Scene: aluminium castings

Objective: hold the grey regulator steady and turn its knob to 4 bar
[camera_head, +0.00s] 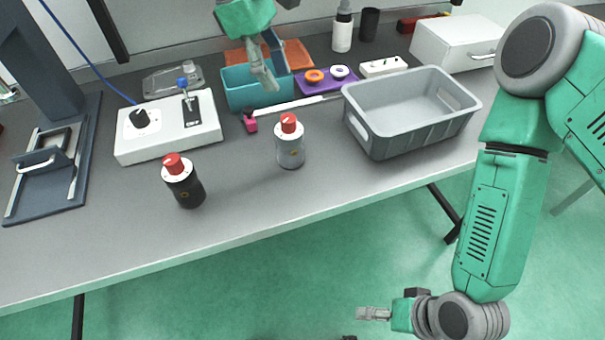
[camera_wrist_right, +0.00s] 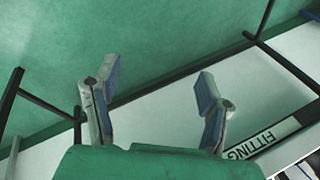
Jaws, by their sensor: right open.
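The grey regulator (camera_head: 290,151) stands upright near the middle of the table in the head view, with a red knob (camera_head: 289,123) on top. Nothing holds it. My left gripper (camera_head: 264,76) is behind and above it, over the teal bin, apart from the regulator. Its fingers are seen nearly edge-on, so I cannot tell how far apart they are. My right gripper (camera_head: 374,314) is low, in front of the table and over the green floor. In the right wrist view it (camera_wrist_right: 150,90) is open and empty. The knob's setting is too small to read.
A dark regulator (camera_head: 188,190) with a red knob stands to the left. A white box (camera_head: 160,143) with a black knob lies behind it. A grey crate (camera_head: 385,145) stands to the right, a teal bin (camera_head: 240,97) behind. The table's front (camera_head: 300,195) is clear.

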